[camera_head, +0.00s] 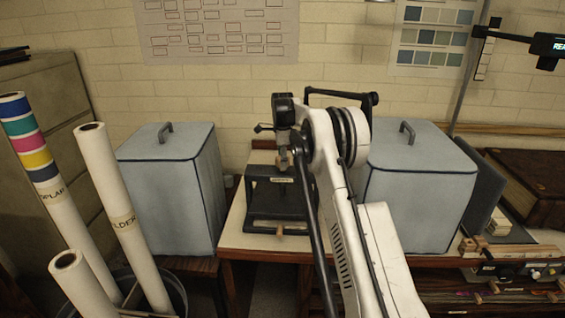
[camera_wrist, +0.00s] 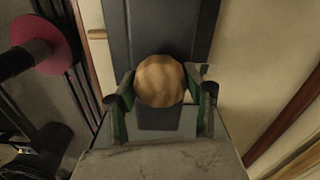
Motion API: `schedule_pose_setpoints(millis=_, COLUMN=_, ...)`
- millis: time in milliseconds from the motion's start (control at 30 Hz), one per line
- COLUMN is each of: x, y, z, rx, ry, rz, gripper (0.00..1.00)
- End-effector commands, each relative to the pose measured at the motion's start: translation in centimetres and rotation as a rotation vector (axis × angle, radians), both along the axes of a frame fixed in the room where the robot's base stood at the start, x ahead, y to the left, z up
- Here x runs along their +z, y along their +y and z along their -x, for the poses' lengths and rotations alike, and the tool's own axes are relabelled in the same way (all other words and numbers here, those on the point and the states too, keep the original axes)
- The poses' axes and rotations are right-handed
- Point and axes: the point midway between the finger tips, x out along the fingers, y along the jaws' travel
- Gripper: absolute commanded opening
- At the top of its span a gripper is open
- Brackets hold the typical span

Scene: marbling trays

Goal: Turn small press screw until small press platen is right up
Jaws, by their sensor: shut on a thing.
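The small press (camera_head: 270,205) is a dark frame on the pale bench, with a small label on its upper beam. I cannot clearly make out its platen or its height inside the frame. A round wooden knob (camera_wrist: 160,80), which looks like the screw's handle, sits between the fingers of my gripper (camera_wrist: 161,98) in the wrist view. The fingers are closed on its two sides. In the head view my gripper (camera_head: 285,152) is above the press, pointing down, and my arm covers the press's right side.
Blue-grey covered boxes stand on the left (camera_head: 170,200) and right (camera_head: 420,195) of the press. Paper rolls (camera_head: 105,170) stand in a bin at the left front. A dark brown case (camera_head: 525,190) lies at the far right. Some bench to the press's left is bare.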

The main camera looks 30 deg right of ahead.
Motion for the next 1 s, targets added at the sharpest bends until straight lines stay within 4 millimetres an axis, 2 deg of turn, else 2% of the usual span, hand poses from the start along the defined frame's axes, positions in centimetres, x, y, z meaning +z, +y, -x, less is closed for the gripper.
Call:
schedule_pose_setpoints(millis=267, x=-0.19, y=0.0, z=0.0, rx=0.182, ry=-0.001, rz=0.001, gripper=0.2)
schedule_pose_setpoints(millis=1000, x=-0.06, y=-0.01, z=0.03, rx=0.883, ry=-0.001, rz=0.0, gripper=0.2)
